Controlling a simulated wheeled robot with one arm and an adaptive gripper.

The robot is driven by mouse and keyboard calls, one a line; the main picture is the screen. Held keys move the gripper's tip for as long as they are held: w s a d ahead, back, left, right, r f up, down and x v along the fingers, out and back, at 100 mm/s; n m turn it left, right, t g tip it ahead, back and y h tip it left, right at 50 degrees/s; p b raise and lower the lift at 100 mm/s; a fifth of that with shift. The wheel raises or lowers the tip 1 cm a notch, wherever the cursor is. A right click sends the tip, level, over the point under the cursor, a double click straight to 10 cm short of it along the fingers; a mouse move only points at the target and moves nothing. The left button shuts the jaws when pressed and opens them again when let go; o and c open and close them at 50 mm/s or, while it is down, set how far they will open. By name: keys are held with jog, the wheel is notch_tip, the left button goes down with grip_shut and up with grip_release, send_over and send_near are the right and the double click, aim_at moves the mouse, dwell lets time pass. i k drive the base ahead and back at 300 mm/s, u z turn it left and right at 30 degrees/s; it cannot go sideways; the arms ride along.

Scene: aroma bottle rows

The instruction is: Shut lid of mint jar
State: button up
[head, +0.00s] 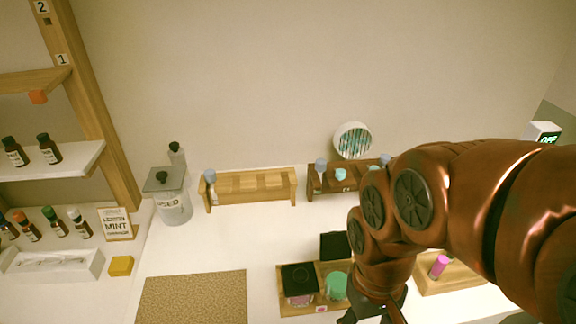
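A wooden tray (285,309) on the white counter holds two jars. The left jar has a black lid (299,277) lying shut over pinkish contents. The right jar shows mint-green contents (336,285) and looks open. A dark square lid (334,245) stands upright behind the green one. I take this to be the mint jar's lid; no label on it is readable. My gripper (372,312) is low in the picture, just right of the green jar. Its fingertips are cut off by the bottom edge, so its opening and any contact are hidden.
A brown mat (193,298) lies left of the tray. Wooden racks (253,187) and (322,182) stand behind, with a labelled clear jar (173,203) to the left. My arm covers the right side, near another wooden holder (455,280) with a pink item.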

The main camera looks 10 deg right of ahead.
aim_at(334, 246)
jog(key=k, duration=1)
jog(key=u, duration=1.35)
jog(key=i, duration=0.95)
jog(key=z, duration=0.9)
